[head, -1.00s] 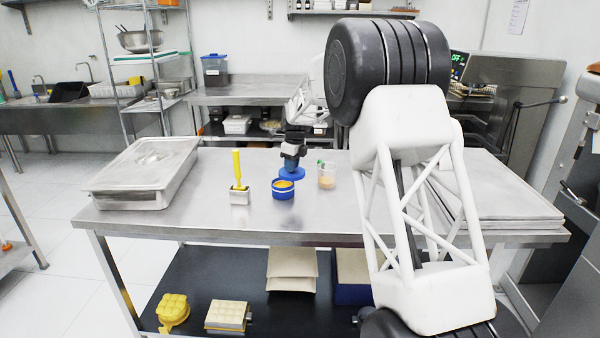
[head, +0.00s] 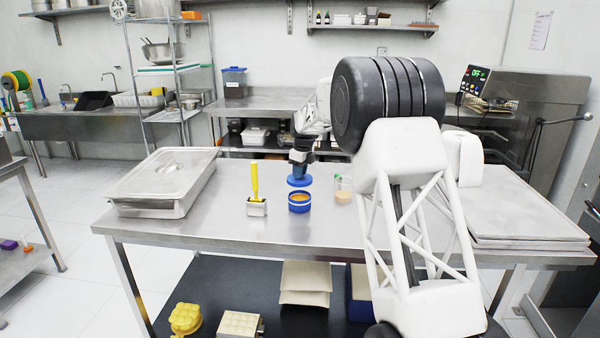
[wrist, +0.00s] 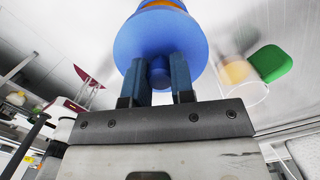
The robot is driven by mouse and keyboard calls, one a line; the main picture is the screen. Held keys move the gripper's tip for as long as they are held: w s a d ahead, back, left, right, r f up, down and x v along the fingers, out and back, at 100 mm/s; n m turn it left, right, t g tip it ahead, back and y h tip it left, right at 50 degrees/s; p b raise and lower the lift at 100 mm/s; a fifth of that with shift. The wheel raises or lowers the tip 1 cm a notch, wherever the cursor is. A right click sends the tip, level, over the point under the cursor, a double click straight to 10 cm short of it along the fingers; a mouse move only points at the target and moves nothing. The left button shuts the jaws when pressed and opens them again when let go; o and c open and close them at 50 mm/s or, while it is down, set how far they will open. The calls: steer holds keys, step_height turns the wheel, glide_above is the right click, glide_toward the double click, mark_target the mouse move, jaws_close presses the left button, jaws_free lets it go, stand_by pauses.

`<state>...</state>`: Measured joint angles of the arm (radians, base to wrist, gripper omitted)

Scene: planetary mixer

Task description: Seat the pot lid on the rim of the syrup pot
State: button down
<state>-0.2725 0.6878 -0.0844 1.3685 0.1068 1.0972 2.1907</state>
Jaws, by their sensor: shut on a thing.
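The pot lid (head: 299,181) is a blue disc held by my gripper (head: 301,168). The syrup pot (head: 299,203) is a small blue pot with a light band and orange contents, upright on the steel table. In the head view the lid appears just above and behind the open pot, apart from it. In the wrist view my gripper (wrist: 158,82) is shut on the lid's round knob (wrist: 159,74), with the lid (wrist: 160,35) spread beyond the fingers. Part of the pot (wrist: 163,4) shows past the lid's far edge; the rest is hidden.
A clear cup (head: 343,192) with orange contents stands right of the pot; a green piece (wrist: 271,62) shows by it. A yellow-handled tool in a metal holder (head: 256,206) stands left. A lidded steel pan (head: 165,180) is farther left. The table front is clear.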

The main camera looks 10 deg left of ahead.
steer(key=shift+f, duration=2.5)
steer(key=shift+f, duration=1)
stand_by(1.0)
steer(key=c, duration=0.9)
jaws_free()
steer(key=shift+r, duration=0.1)
steer(key=shift+s+d+r, duration=0.1)
steer(key=shift+d+r, duration=0.05)
steer(key=shift+r, duration=1.1)
steer(key=shift+d+r, duration=0.15)
steer(key=shift+r, duration=1.15)
steer(key=shift+s+d+r, duration=0.1)
steer(key=shift+d+r, duration=0.05)
steer(key=shift+r, duration=1.1)
